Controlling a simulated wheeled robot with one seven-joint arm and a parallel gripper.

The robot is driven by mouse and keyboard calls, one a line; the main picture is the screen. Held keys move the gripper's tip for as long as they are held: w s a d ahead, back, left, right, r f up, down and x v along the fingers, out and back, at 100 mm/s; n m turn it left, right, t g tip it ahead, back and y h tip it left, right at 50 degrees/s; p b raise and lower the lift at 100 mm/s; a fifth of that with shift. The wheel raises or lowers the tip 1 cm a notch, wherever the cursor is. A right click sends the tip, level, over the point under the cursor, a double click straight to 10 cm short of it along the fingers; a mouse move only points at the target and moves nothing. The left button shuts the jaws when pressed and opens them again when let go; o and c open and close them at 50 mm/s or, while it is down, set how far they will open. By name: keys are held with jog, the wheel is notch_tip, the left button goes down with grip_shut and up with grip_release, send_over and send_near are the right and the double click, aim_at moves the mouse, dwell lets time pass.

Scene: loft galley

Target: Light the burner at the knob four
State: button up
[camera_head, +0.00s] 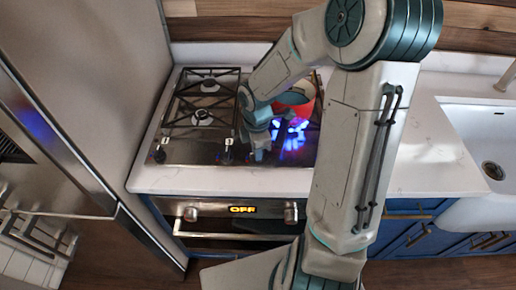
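The gas cooktop (190,133) is set in the white counter, with dark grates over its burners. Small knobs stand along its front edge: one at the left (159,154) and one nearer the middle (227,156). Any knobs further right are hidden behind my arm, and I cannot read numbers. My gripper (258,154) points down over the front middle of the cooktop, just right of the middle knob. I cannot tell whether its fingers are apart or touch a knob. A bright blue glow (293,138) shows right of it; I cannot tell whether it is flame.
A red pot (304,108) sits at the back right of the cooktop, partly behind my arm. A tall steel fridge (90,80) flanks the left. A white sink (485,130) is at the right, beyond clear counter.

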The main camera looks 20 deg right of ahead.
jog(key=o, duration=0.4)
notch_tip(320, 180, up, 14)
jog(key=shift+f+p, duration=0.1)
jog(key=shift+p, duration=0.4)
